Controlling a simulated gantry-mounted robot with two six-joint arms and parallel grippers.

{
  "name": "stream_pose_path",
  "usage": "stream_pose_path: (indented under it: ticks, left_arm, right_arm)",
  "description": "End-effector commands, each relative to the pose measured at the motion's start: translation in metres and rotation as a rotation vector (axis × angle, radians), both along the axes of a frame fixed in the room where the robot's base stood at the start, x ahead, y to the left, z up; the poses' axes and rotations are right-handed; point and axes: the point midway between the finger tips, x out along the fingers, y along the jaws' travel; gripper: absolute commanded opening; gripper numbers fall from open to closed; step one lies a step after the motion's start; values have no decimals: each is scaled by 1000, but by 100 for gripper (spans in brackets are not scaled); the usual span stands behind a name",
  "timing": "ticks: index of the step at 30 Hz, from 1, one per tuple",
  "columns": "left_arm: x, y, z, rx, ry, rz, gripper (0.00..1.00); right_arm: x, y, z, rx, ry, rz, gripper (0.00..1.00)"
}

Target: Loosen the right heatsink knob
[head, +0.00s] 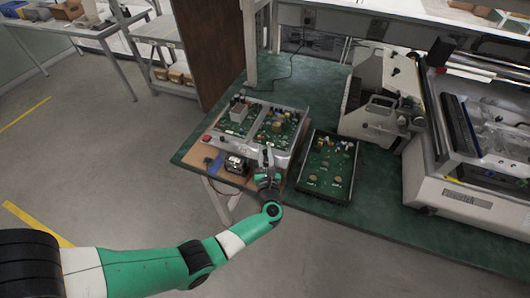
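A pale tray (283,160) holding green circuit boards (234,121) lies on the near left part of the workbench. The heatsink knobs are too small to make out. My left gripper (267,157) is at the front edge of this tray, right of a small black device (236,165). Its fingers are too small to tell whether they are open or shut, or whether they touch anything. My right gripper is not in view.
A black tray (349,187) with another green board lies just right of my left gripper. Grey machines (365,122) stand further right on the green bench top (375,205). A brown panel (212,45) stands behind the left end. The floor in front is clear.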

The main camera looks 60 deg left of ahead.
Motion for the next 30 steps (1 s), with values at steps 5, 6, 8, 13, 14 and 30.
stream_pose_path:
  ticks: [5, 6, 8, 13, 14, 30]
  left_arm:
    - [0, 0, 0, 0, 0, 0, 52]
    - [0, 0, 0, 0, 0, 0, 52]
    - [0, 0, 0, 0, 0, -1, 52]
    - [0, 0, 0, 1, 0, -1, 52]
    - [-1, -1, 0, 1, 0, -1, 52]
    - [-43, -95, 1, 0, 0, -5, 52]
  right_arm:
    - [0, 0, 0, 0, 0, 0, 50]
    - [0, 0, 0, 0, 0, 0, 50]
    - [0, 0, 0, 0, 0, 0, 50]
    - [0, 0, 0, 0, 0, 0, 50]
    - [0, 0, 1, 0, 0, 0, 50]
    - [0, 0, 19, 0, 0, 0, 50]
